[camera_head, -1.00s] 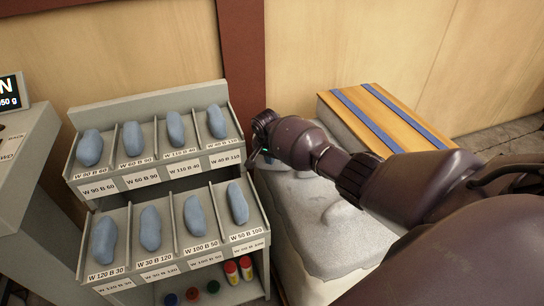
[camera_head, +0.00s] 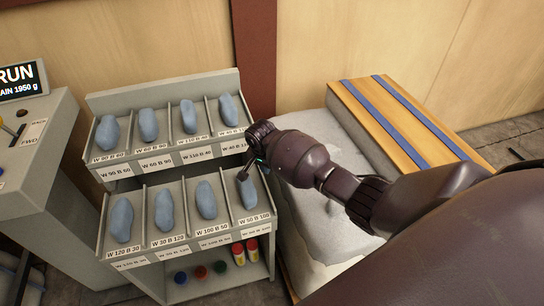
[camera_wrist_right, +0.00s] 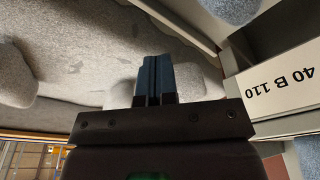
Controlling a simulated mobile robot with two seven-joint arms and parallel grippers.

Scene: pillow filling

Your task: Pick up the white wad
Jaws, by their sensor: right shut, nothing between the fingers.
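Pale, whitish-grey lumps that look like white wads lie on a grey surface in the right wrist view: one at the left (camera_wrist_right: 15,78), one partly behind the fingers (camera_wrist_right: 122,93) and one to their right (camera_wrist_right: 203,78). In the head view my arm hides them. My right gripper (camera_head: 246,172) is shut and empty at the right end of the rack, overlapping its lower right compartment in the picture. Its blue fingers (camera_wrist_right: 154,80) are together in the wrist view, with the lumps beyond and beside them. My left gripper is not in view.
A grey two-tier rack (camera_head: 165,83) holds several blue wads (camera_head: 164,210) in labelled compartments. Right of it is a low whitish surface (camera_head: 310,225) with a wooden board with blue straps (camera_head: 400,125) behind. A console (camera_head: 50,130) stands left.

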